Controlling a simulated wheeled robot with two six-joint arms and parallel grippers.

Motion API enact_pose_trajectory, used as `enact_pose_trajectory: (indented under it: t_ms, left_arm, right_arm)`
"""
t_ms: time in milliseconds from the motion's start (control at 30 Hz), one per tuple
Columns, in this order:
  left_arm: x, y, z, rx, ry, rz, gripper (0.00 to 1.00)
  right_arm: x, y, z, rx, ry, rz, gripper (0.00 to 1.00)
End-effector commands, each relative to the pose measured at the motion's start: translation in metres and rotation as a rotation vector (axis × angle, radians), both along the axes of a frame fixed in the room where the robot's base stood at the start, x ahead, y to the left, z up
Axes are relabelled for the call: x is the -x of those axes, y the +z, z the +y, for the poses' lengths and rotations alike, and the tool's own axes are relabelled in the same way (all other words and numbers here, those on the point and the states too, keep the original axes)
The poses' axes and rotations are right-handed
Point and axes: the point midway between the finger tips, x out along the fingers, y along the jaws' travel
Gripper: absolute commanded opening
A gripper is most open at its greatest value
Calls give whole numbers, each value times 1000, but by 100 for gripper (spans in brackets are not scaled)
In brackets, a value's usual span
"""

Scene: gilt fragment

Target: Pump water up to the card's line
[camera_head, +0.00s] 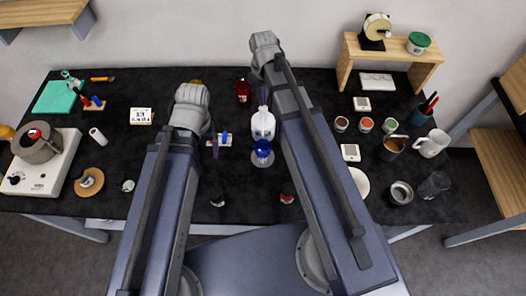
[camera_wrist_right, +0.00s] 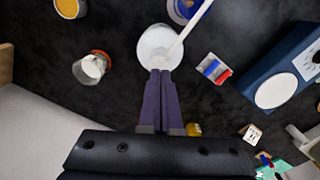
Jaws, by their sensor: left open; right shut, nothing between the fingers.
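A white pump bottle (camera_head: 263,126) stands mid-table between my arms; in the right wrist view its round top (camera_wrist_right: 152,46) and pale spout (camera_wrist_right: 190,35) show. A blue cup (camera_head: 263,149) stands just in front of it on a pale round base; its edge shows in the wrist view (camera_wrist_right: 187,8). A small white piece with blue and red parts (camera_wrist_right: 213,68) lies beside the bottle; I cannot tell whether it is the card. My right gripper (camera_wrist_right: 161,76) is shut and empty over the bottle's top; contact is unclear. My left gripper (camera_head: 215,150) is open beside that piece, partly hidden by its arm.
A red bottle (camera_head: 243,91) stands behind the pump bottle. A hotplate with a pot (camera_head: 38,145) is far left, and a white printed block (camera_head: 140,116) sits left of my left arm. Several small pots and a white jug (camera_head: 432,144) stand at right. My right arm hides some table.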

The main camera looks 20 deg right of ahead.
Motion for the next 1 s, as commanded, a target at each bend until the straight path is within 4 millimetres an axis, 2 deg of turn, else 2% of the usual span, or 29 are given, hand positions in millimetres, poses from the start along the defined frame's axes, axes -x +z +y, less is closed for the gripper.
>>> enact_pose_trajectory:
  t_ms: [633, 1000]
  left_arm:
    - [0, 58, 0, 0, 0, 0, 86]
    - [0, 59, 0, 1, 3, 0, 86]
  right_arm:
    - [0, 58, 0, 0, 0, 0, 0]
    - [0, 59, 0, 0, 0, 0, 0]
